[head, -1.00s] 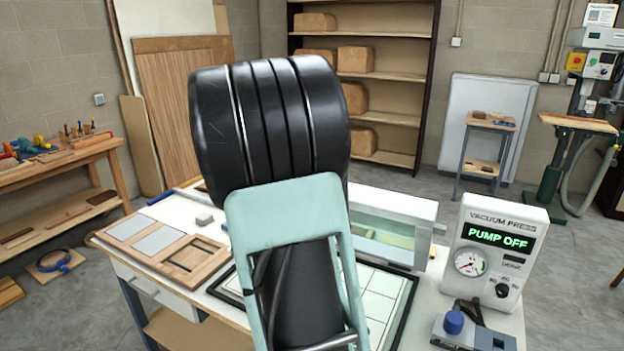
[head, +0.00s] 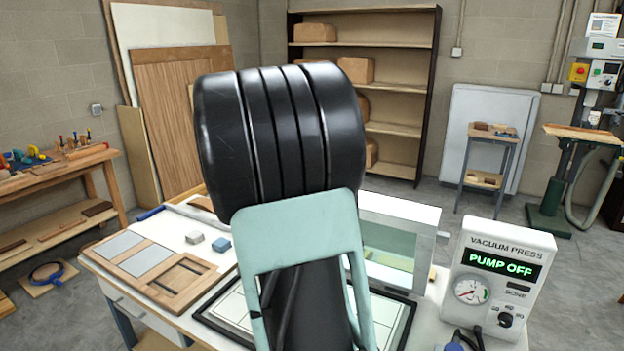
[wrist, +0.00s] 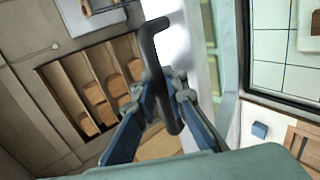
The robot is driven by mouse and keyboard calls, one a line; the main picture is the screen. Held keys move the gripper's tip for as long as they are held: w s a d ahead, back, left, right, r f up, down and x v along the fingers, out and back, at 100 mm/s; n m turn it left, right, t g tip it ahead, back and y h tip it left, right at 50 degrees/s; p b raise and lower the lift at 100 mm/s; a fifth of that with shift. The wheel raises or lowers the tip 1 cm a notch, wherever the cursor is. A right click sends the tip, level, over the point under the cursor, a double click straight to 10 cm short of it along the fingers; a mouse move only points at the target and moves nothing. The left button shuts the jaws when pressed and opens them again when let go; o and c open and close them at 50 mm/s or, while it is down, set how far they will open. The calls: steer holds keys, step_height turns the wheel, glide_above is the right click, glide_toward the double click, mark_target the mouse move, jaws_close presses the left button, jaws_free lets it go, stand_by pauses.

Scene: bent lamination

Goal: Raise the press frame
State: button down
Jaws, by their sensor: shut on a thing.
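The press frame (head: 426,212) is a white frame with a pale green clear pane (head: 400,248). It stands up from the back of the press bed (head: 408,306), a white gridded panel with a black border. In the wrist view, the frame's white edge (wrist: 181,45) runs beside a black bar handle (wrist: 152,42). My gripper (wrist: 172,98), with blue fingers, is shut on this handle. In the head view my arm hides the gripper, the handle and part of the frame.
The white vacuum press control box (head: 508,265) reads "PUMP OFF" at right. Wooden panels (head: 180,280), a grey block (head: 195,237) and a blue block (head: 217,246) lie left of the bed. Shelves (head: 405,125) stand behind. Floor shows right of the bench.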

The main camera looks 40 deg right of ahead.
steer(key=shift+r, duration=0.2)
steer(key=c, duration=2)
jaws_free()
steer(key=shift+a, duration=0.15)
steer(key=shift+c, duration=0.2)
steer(key=shift+o, duration=0.3)
steer(key=shift+f, duration=0.1)
steer(key=v, duration=1.2)
steer(key=shift+s, duration=0.15)
